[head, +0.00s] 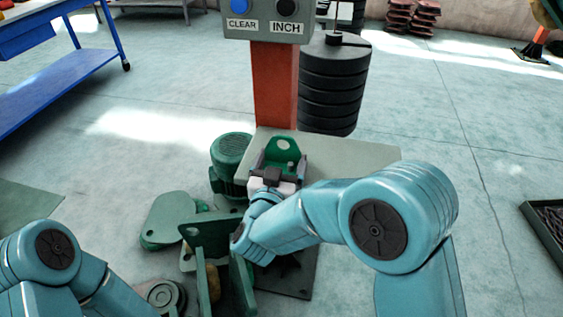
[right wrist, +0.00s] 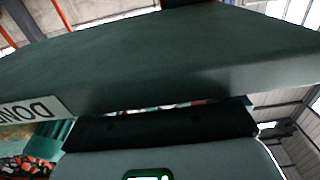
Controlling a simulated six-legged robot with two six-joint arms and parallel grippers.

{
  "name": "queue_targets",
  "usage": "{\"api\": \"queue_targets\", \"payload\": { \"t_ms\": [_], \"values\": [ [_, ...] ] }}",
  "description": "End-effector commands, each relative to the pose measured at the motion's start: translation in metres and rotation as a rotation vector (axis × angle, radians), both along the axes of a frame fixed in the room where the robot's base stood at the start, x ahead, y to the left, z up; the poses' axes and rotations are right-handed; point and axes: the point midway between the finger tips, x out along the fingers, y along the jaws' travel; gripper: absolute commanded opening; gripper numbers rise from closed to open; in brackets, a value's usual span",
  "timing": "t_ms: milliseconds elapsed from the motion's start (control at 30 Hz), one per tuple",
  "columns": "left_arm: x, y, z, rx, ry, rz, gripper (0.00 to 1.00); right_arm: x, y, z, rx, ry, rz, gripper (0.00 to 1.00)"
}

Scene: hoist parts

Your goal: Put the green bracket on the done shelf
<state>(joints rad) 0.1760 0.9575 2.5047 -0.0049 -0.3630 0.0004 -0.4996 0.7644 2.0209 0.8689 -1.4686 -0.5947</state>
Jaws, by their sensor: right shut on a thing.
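The green bracket (head: 283,155), an upright plate with a round hole, is in the jaws of my right gripper (head: 277,168) in the head view. My right gripper is shut on it, and its fingers hide the lower part. The bracket shows over the left part of the pale done shelf (head: 350,155); I cannot tell whether it touches the top. In the right wrist view, the shelf's dark green face (right wrist: 190,60) is close, with a DONE label (right wrist: 30,110) upside down at the left. My left arm shows at the lower left, but its gripper is out of view.
An orange-red post (head: 274,85) with a button box (head: 265,22) rises behind the shelf. A stack of black weights (head: 333,85) stands behind it. A green motor (head: 231,155) and several green parts (head: 170,220) crowd the floor at left. A blue bench (head: 60,85) is far left.

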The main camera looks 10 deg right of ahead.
Motion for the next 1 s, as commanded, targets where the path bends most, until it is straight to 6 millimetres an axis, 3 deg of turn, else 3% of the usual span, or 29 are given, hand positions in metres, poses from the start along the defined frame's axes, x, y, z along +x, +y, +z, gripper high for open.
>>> {"api": "queue_targets", "payload": {
  "t_ms": [267, 300, 600, 1000],
  "values": [
    [0.000, 0.000, -0.004, 0.000, 0.000, 0.000, 0.00, 0.000, 0.000, -0.002, 0.000, -0.004, 0.000, 0.06],
    [0.000, 0.000, -0.003, 0.000, 0.000, 0.000, 0.00, 0.000, 0.000, -0.002, 0.000, 0.000, 0.000, 1.00],
    [0.000, 0.000, 0.004, 0.000, 0.000, 0.000, 0.00, 0.000, 0.000, 0.005, 0.000, -0.001, 0.000, 1.00],
    [0.000, 0.000, 0.000, 0.000, 0.000, 0.000, 0.00, -0.061, 0.027, 0.002, 0.000, -0.001, 0.004, 1.00]
  ]
}}
